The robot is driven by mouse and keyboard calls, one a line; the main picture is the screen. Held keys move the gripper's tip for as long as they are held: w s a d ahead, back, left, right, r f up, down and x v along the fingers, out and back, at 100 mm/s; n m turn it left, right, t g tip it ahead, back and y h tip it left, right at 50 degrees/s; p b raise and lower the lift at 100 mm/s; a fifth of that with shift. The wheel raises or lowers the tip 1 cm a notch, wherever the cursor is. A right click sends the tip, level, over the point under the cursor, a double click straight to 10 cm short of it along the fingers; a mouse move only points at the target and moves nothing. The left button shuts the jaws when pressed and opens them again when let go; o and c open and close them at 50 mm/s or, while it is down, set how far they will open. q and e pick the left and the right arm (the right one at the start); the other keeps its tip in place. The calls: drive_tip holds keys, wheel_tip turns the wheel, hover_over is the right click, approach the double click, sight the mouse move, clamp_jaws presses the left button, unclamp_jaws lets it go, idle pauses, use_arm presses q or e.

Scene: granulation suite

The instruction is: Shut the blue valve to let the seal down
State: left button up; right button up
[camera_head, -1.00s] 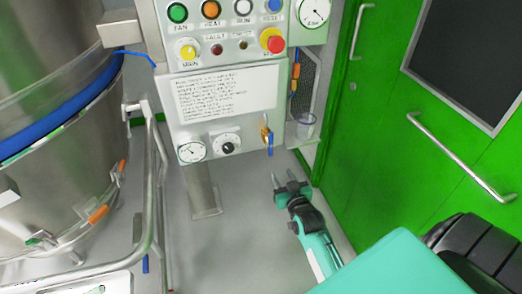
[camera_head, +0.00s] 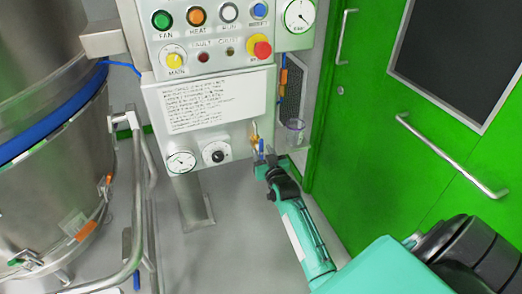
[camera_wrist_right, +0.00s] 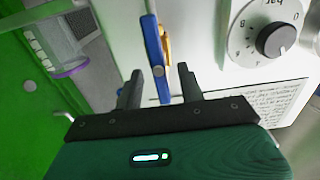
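The blue valve handle (camera_wrist_right: 154,50) shows in the right wrist view as a long blue lever on a brass body (camera_wrist_right: 166,45). In the head view the blue valve (camera_head: 262,146) is small, at the lower right of the control panel, partly hidden by my gripper. My right gripper (camera_wrist_right: 158,88) is open, with one finger on each side of the lever's near end; I see gaps on both sides. It also shows in the head view (camera_head: 262,162), reaching up to the valve. My left gripper is not in view.
The control panel (camera_head: 215,133) carries buttons, a red emergency knob (camera_head: 262,49), gauges and a black dial (camera_head: 217,156). A clear cup (camera_head: 295,132) hangs just right of the valve. A green door (camera_head: 380,130) stands to the right. A steel vessel (camera_head: 50,170) and rail stand left.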

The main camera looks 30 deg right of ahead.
drive_tip(key=shift+x, duration=0.9)
clamp_jaws()
